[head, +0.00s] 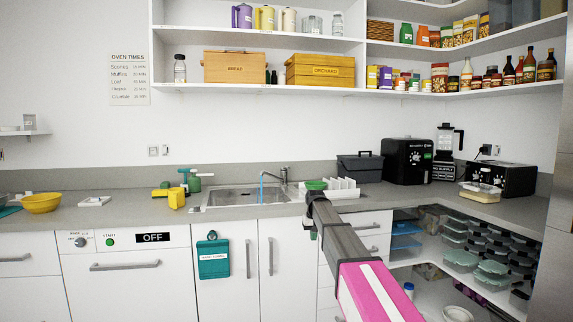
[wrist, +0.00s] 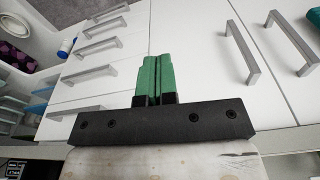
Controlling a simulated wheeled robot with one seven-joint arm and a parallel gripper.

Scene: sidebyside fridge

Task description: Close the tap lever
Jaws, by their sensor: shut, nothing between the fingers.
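The silver tap (head: 283,175) stands at the back right of the sink (head: 230,196) in the head view. Its spout points left, and a blue stream of water (head: 261,187) falls from it into the basin. The lever is too small to make out clearly. My gripper (head: 313,236) is at the far end of my arm, right of the sink and low against the cabinet fronts, apart from the tap. In the wrist view its green fingers (wrist: 156,60) are together with nothing between them. The tap is not visible in the wrist view.
A white dish rack (head: 344,188) with a green bowl (head: 316,184) stands right of the tap. Drawer handles (wrist: 97,75) and door handles (wrist: 241,52) stick out near my gripper.

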